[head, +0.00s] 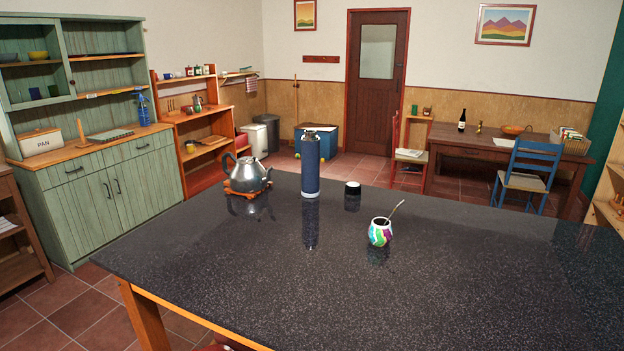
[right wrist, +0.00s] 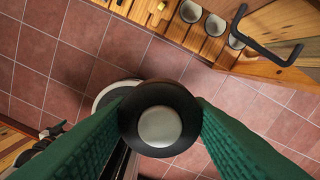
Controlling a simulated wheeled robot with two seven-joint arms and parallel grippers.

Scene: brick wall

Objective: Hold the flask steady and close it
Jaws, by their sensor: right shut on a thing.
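The flask (head: 310,165), tall and dark blue with a silvery top, stands upright on the dark speckled table (head: 240,290). A small black cap-like piece (head: 352,190) with a pale top stands on the table just right of the flask, apart from it. In the right wrist view, my right gripper (right wrist: 160,118) has its green fingers on both sides of a round black thing (right wrist: 160,92) with a grey disc in its middle, seen end-on. Its sides and underside are hidden, and I cannot tell what it is. Neither gripper shows in the head view.
A metal kettle (head: 247,176) sits on an orange trivet left of the flask. A colourful mate cup (head: 380,232) with a metal straw stands nearer, to the right. The table's front and right are clear. Tiled floor (right wrist: 60,60) lies below my right gripper.

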